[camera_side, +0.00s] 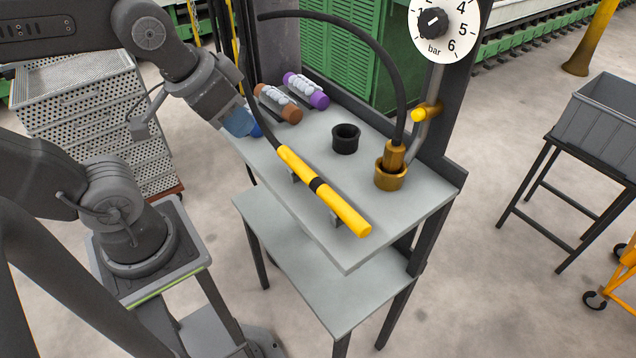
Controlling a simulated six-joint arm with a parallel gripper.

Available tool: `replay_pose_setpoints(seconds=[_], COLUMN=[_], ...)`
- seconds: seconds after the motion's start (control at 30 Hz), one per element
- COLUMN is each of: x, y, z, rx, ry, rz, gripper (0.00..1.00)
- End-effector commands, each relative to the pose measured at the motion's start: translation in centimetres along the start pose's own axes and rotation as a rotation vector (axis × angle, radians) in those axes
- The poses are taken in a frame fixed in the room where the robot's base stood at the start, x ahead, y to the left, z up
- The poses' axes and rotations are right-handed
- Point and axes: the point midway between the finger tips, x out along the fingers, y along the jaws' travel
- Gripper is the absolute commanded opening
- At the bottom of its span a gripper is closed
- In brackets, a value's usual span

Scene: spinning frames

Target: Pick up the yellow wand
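The yellow wand (342,207) lies on small holders on the grey table (418,205), slanting from upper left to lower right. It has a black band near its middle, and a black hose joins its upper left end. My gripper (250,126) has blue parts at its tip and is at the table's left edge, up and left of the wand. It looks apart from the wand. Its fingers are small and partly hidden, so I cannot tell whether they are open or shut.
A brown bobbin (291,114) and a purple bobbin (318,99) lie at the table's back left. A black cup (345,139) and a brass fitting (389,175) with a hose stand behind the wand. A pressure dial (445,30) hangs at the back. A grey crate (600,122) stands on the right.

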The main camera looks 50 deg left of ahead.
Motion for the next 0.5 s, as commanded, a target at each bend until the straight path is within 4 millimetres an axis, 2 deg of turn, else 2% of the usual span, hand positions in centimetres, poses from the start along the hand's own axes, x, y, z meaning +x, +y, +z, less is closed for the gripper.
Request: replay_pose_setpoints(seconds=[0.07, 0.33, 0.5], x=[0.00, 0.00, 0.00], y=[0.00, 0.00, 0.00], z=[0.00, 0.00, 0.00], rx=[0.000, 0.000, 0.000], ry=[0.000, 0.000, 0.000], rz=[0.000, 0.000, 0.000], gripper=[0.29, 0.55, 0.56])
